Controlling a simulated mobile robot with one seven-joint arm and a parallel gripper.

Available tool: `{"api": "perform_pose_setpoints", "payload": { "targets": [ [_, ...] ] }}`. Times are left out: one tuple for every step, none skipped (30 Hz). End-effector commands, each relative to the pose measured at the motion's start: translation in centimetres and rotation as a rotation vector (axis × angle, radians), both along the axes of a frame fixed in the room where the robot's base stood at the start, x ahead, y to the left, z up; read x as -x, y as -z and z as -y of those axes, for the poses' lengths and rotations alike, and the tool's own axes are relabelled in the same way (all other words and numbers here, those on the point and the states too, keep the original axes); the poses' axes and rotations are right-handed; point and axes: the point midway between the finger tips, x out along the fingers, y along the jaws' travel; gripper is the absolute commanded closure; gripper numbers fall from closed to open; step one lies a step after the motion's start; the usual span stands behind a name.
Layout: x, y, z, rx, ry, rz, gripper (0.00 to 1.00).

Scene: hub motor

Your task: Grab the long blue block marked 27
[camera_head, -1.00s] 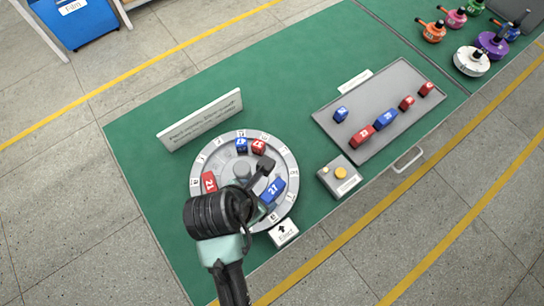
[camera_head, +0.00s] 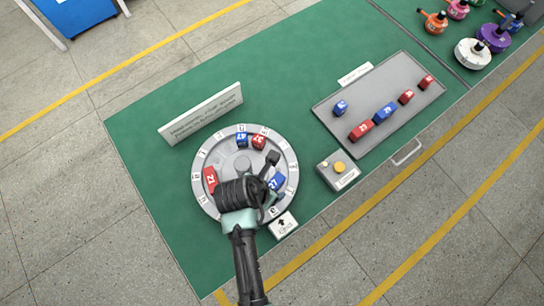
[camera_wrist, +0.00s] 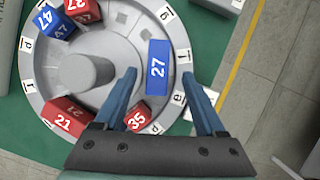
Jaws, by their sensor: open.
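The long blue block marked 27 (camera_head: 277,182) lies on the right side of the grey round dial (camera_head: 202,186), partly covered by my arm in the head view. In the wrist view the blue block (camera_wrist: 157,68) shows whole, its number facing up. My gripper (camera_wrist: 158,62) is open, with one blue finger on each side of the block in that view. Nothing is held. I cannot tell how far the fingertips are above the block or whether they touch it.
On the dial, a red block 35 (camera_wrist: 138,118) lies near the left finger; red 21 (camera_wrist: 68,114), blue 47 (camera_wrist: 52,22) and another red block (camera_wrist: 84,10) lie around the hub (camera_wrist: 88,68). A button box (camera_head: 338,171) and a grey tray (camera_head: 352,97) with several blocks stand to the right.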

Motion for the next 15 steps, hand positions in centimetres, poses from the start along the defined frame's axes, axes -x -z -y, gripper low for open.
{"api": "perform_pose_setpoints", "payload": {
  "targets": [
    [-0.2,0.5,0.1,0.001,0.002,-0.002,0.28],
    [-0.3,0.9,0.1,0.001,0.002,-0.002,0.28],
    [-0.5,1.3,0.2,0.001,0.003,-0.001,0.28],
    [-0.6,1.7,0.2,0.001,0.003,-0.002,0.28],
    [-0.7,2.1,0.3,0.001,0.003,-0.001,0.28],
    [-0.8,2.5,0.4,0.001,0.003,-0.001,0.28],
    [-0.9,2.8,0.5,0.001,0.002,-0.002,0.28],
    [-1.0,3.0,0.5,0.000,0.001,0.000,0.28],
    [-1.1,3.2,0.6,0.000,0.001,0.000,0.28],
    [-1.1,3.3,0.6,0.000,0.001,0.000,0.28],
    [-1.1,3.4,0.6,0.000,0.001,0.000,0.28],
    [-1.2,3.5,0.6,-0.001,0.001,0.001,0.28],
    [-1.2,3.5,0.6,0.000,0.001,0.002,0.28],
    [-1.2,3.5,0.6,0.000,0.001,0.002,0.28],
    [-1.2,3.5,0.6,0.000,0.001,0.002,0.28]
  ]
}}
